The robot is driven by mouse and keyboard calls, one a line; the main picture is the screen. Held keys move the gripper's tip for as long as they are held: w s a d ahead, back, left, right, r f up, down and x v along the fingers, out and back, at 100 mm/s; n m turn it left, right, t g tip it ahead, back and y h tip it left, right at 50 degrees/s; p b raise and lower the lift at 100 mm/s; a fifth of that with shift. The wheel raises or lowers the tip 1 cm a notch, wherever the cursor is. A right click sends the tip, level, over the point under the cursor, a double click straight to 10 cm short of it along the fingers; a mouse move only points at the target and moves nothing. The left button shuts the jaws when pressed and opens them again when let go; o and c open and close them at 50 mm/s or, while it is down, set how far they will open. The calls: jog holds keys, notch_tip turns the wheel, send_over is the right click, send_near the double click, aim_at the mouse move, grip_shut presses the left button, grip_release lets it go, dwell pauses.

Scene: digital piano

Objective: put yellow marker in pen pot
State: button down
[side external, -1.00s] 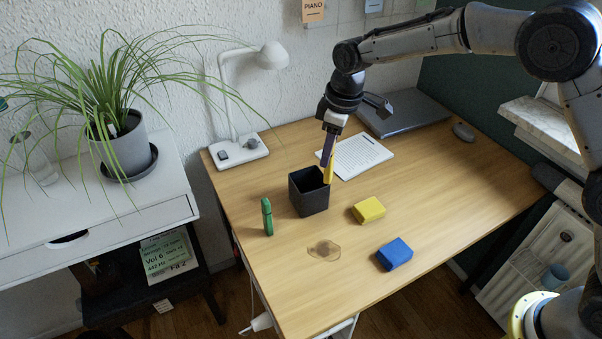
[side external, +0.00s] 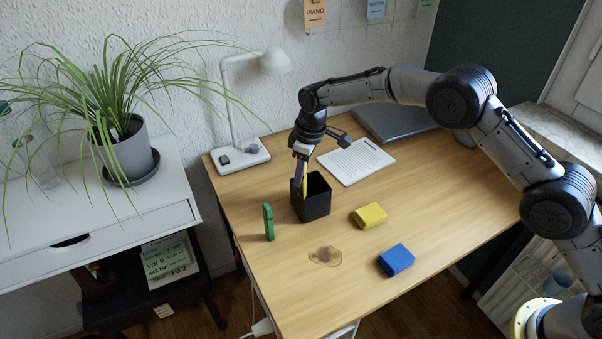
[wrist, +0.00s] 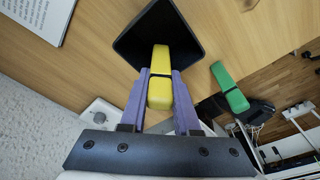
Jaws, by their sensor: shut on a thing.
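The yellow marker (wrist: 160,78) is held between the two purple fingers of my gripper (wrist: 160,92) in the wrist view. In the side view my gripper (side external: 302,180) is at the back left of the black pen pot (side external: 318,207), and only a sliver of yellow shows there. The pen pot also shows in the wrist view (wrist: 185,50), with the marker's far end overlapping its opening. I cannot tell whether the marker's tip is inside the rim or above it.
A yellow block (side external: 370,215) and a blue block (side external: 396,260) lie to the right, near a brown stain (side external: 325,256). A white lamp (side external: 240,155) stands behind; a paper sheet (side external: 356,162) lies at the back.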

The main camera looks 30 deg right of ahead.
jog(key=shift+f, duration=0.3)
jog(key=shift+s+f, duration=0.1)
jog(key=shift+f, duration=0.5)
jog(key=c, duration=0.6)
grip_release()
jog(key=shift+s+d+f, duration=0.1)
jog(key=shift+f, duration=0.1)
jog(key=shift+c, duration=0.2)
notch_tip(320, 180, up, 14)
jog(key=s+d, duration=0.1)
